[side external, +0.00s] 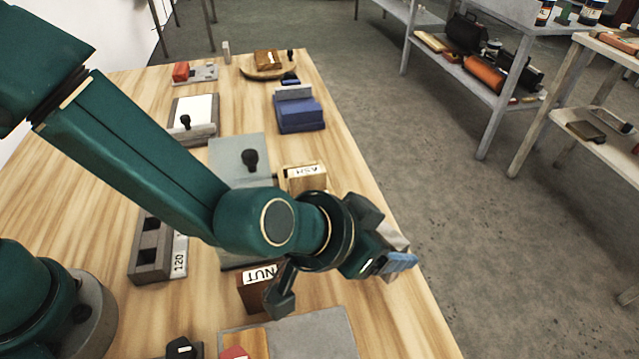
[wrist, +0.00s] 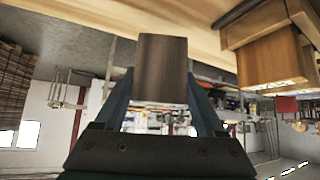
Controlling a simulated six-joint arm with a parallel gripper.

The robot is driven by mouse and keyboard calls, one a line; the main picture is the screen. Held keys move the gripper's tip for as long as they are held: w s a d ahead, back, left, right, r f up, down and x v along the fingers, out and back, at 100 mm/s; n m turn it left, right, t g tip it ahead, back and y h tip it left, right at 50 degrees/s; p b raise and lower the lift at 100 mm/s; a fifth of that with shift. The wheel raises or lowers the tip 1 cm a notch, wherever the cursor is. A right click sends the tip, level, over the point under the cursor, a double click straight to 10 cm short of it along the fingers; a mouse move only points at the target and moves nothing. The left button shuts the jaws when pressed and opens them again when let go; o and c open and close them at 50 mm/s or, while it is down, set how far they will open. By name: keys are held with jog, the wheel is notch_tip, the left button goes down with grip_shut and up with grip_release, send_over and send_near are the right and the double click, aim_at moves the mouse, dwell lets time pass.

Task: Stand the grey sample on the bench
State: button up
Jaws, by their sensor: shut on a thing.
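The grey sample (wrist: 163,68) is a plain grey-brown block between my two fingers in the wrist view. My gripper (wrist: 163,98) is shut on it, one finger on each side. In the side view my gripper (side external: 396,262) is turned sideways near the right edge of the wooden bench (side external: 405,325). Part of the sample (side external: 393,237) shows there as a greyish piece beside the blue fingertips, mostly hidden by the gripper. I cannot tell from the side view whether it touches the bench.
A box labelled ASH (side external: 303,177) and a box labelled NUT (side external: 256,292) stand near my wrist. A grey slab (side external: 330,325) lies at the front. Bare bench lies at the front right.

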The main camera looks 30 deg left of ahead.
jog(key=shift+f, duration=1.35)
jog(key=shift+f, duration=0.15)
jog(key=o, duration=1.5)
